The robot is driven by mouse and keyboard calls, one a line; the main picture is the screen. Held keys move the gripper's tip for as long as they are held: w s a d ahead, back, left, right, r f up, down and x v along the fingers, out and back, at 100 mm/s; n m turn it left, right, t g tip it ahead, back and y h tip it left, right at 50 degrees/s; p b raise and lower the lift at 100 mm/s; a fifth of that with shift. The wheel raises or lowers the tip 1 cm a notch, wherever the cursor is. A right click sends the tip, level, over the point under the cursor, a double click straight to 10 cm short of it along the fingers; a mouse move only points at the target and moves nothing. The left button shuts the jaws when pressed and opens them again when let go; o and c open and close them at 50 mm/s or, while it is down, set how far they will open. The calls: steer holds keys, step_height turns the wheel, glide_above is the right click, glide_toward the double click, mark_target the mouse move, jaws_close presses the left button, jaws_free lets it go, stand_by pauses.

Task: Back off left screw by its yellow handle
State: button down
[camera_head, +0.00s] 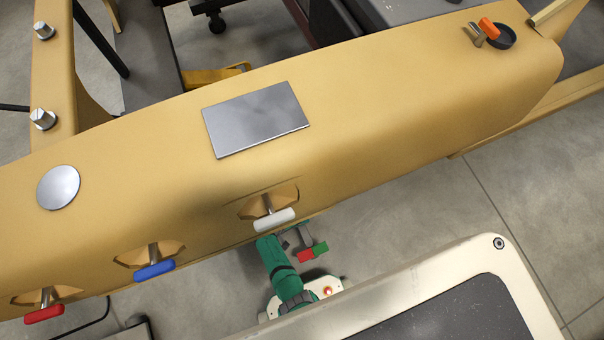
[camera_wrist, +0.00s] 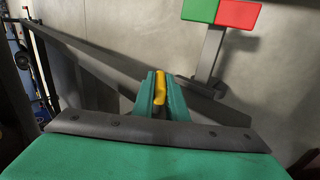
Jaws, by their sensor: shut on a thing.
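The yellow handle (camera_wrist: 160,86) stands between the two green fingers of my gripper (camera_wrist: 160,100) in the wrist view. The fingers are shut on it, one on each side. The screw that the handle belongs to is mostly hidden by the fingers and the grey parts around them. In the head view my green arm (camera_head: 284,268) reaches in under the front edge of the tan shell (camera_head: 400,95). The shell hides my fingertips and the yellow handle there.
A red and green block on a grey stem (camera_head: 313,252) is close to my arm; the wrist view shows it at the top (camera_wrist: 238,14). White (camera_head: 275,220), blue (camera_head: 155,270) and red (camera_head: 44,314) handles line the shell's front. A pale-rimmed panel (camera_head: 440,280) is at lower right.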

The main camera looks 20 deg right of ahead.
steer(key=shift+w+h, duration=0.1)
steer(key=shift+h, duration=1.6)
steer(key=c, duration=1.8)
jaws_free()
steer(key=shift+o, duration=0.2)
steer(key=shift+a, duration=0.15)
steer(key=v, duration=1)
steer(key=shift+a+r, duration=0.15)
steer(key=shift+a, duration=0.1)
